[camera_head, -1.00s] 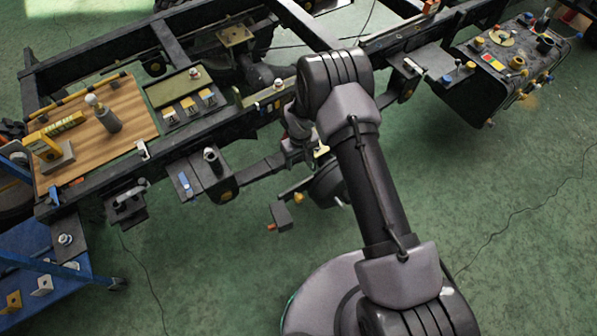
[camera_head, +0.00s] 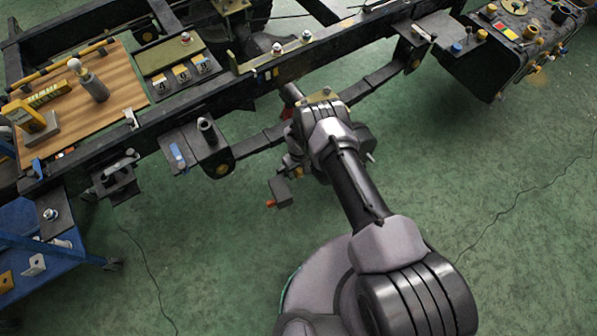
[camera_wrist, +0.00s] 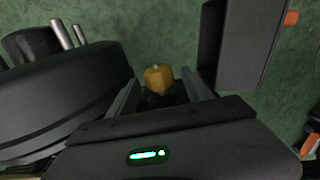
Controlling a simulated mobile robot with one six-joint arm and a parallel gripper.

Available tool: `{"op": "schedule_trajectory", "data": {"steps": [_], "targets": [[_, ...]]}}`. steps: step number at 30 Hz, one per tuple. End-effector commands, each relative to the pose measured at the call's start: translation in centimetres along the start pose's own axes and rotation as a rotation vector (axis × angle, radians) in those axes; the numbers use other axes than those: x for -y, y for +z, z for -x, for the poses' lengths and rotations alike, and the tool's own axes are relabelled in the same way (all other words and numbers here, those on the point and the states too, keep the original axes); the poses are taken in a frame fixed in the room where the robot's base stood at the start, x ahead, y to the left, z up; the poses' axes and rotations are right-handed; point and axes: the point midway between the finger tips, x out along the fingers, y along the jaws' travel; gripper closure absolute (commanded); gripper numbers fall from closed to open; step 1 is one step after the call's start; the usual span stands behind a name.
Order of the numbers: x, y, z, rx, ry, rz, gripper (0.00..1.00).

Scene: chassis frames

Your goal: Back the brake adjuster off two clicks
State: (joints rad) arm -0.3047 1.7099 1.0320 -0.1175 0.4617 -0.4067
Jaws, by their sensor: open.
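A yellow-orange knob (camera_wrist: 157,79), which looks like the brake adjuster, shows in the wrist view with a small pale tip. My gripper (camera_wrist: 160,75) is open, with one finger on either side of the knob in the picture; no contact can be made out. A dark round brake drum (camera_wrist: 65,85) with pale studs fills the left of that view. In the head view my arm covers most of the drum, and small yellow parts (camera_head: 291,163) show beside my wrist.
A black box-shaped part (camera_wrist: 242,40) stands close on the right in the wrist view; it also shows in the head view (camera_head: 281,192) with a red end. The chassis rail (camera_head: 330,45) runs behind my arm. Green floor is clear at right.

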Motion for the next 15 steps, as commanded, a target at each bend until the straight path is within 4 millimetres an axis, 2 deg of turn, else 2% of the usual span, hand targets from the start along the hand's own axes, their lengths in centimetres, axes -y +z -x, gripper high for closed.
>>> {"op": "schedule_trajectory", "data": {"steps": [8, 11, 15], "targets": [[0.0, 0.02, -0.2, 0.0, 0.0, 0.0, 0.41], [0.01, 0.02, -0.19, 0.001, 0.0, 0.0, 0.57], [0.01, 0.02, -0.19, 0.001, 0.0, -0.001, 0.84]]}}
